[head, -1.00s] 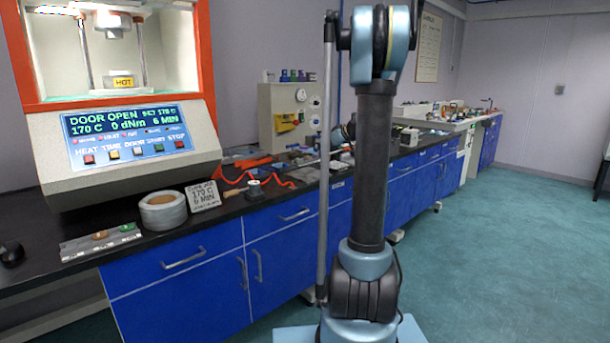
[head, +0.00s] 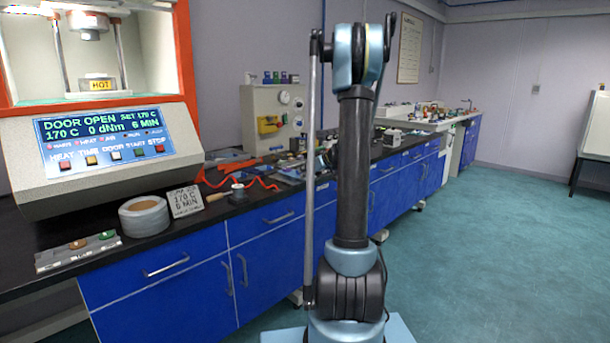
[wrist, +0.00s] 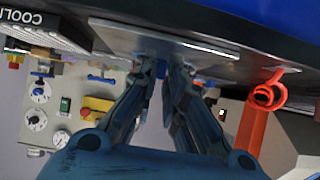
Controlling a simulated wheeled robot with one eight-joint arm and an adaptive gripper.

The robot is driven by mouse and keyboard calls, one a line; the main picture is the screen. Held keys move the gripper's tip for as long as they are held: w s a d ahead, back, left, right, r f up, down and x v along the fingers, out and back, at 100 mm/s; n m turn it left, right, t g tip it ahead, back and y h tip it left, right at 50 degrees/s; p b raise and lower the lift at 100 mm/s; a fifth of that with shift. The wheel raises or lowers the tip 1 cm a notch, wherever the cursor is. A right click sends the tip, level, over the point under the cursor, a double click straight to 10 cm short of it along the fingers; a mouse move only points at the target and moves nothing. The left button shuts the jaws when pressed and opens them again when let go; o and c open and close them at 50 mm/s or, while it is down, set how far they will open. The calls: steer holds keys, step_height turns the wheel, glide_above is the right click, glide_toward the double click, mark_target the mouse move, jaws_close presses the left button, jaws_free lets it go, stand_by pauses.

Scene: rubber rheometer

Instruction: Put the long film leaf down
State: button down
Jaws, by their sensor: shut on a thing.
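My gripper (wrist: 165,85) shows in the wrist view with its two dark blue fingers close together. A thin, long grey sheet (wrist: 190,45) lies across the fingertips and looks like the long film leaf, gripped near its middle; the exact contact is hard to see. In the head view my gripper (head: 326,157) is mostly hidden behind my own arm, low over the bench, and the leaf cannot be made out there.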

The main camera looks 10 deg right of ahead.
steer(key=shift+s+f, duration=0.15)
steer(key=shift+f, duration=0.35)
steer(key=c, duration=1.7)
jaws_free()
steer(key=shift+o, duration=0.2)
steer(key=shift+f, duration=0.1)
